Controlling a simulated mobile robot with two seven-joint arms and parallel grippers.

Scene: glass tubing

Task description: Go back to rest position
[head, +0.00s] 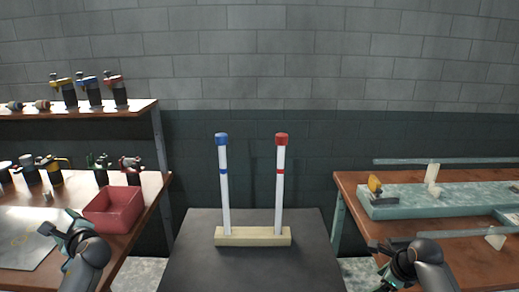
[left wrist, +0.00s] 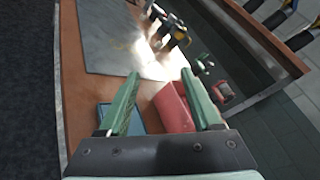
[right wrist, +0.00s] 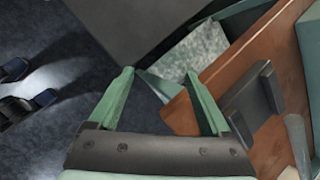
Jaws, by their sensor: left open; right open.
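Two white glass tubes stand upright in a pale wooden holder (head: 253,236) on the dark table in the middle. The left tube (head: 225,195) has a blue cap and a blue band. The right tube (head: 280,195) has a red cap and a red band. My left gripper (head: 70,232) is over the left bench, left of the red bin; its green fingers (left wrist: 162,90) are apart with nothing held between them. My right gripper (head: 385,262) is low by the right bench's near left edge; its fingers (right wrist: 158,82) are apart and empty. Both are well away from the tubes.
The left bench holds a red bin (head: 113,209), a metal sheet (head: 25,238) and several torches, with more on a shelf (head: 60,116) above. The right bench (head: 350,190) carries a pale green slab (head: 400,207) and small parts. The dark table (head: 200,265) is clear around the holder.

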